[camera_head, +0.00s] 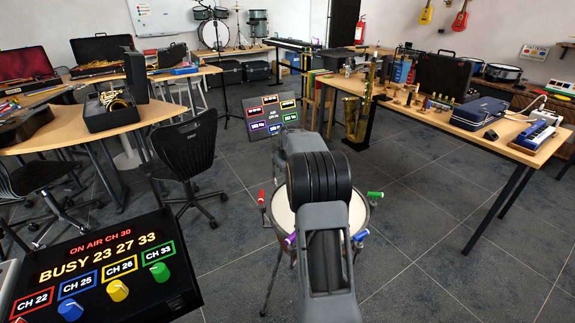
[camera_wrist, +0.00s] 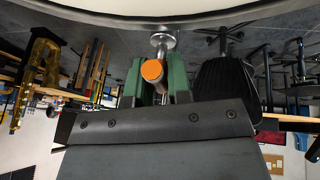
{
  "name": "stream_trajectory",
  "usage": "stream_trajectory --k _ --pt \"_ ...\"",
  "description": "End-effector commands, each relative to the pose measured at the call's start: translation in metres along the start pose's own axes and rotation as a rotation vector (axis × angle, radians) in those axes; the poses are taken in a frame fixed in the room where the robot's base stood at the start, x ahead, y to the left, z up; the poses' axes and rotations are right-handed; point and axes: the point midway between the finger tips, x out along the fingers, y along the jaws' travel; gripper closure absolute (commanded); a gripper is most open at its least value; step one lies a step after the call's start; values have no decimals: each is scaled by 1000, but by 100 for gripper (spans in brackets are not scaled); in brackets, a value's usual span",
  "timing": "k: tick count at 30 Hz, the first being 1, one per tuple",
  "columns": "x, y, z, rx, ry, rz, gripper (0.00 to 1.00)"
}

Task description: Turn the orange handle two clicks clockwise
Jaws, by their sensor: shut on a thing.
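The orange handle (camera_wrist: 152,70) shows end-on in the wrist view, at the end of a short metal stem on the rim of a round drum (camera_wrist: 110,12). My gripper (camera_wrist: 158,78) has its two green fingers on either side of the handle and is shut on it. In the head view the drum (camera_head: 282,212) stands on the floor behind my arm, which covers much of it. The orange handle and my fingertips are hidden there.
A channel console (camera_head: 100,265) is at the lower left. A chair (camera_head: 185,150) stands at left, an instrument table (camera_head: 480,125) at right. Tiled floor is open at right.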

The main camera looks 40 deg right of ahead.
Motion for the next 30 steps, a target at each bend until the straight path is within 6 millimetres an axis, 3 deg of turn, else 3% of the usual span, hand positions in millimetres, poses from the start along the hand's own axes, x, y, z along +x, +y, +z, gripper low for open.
stream_trajectory --k 15,30 --pt "-1 3 -1 360 -76 153 100" --pt "0 4 0 485 -103 203 100"
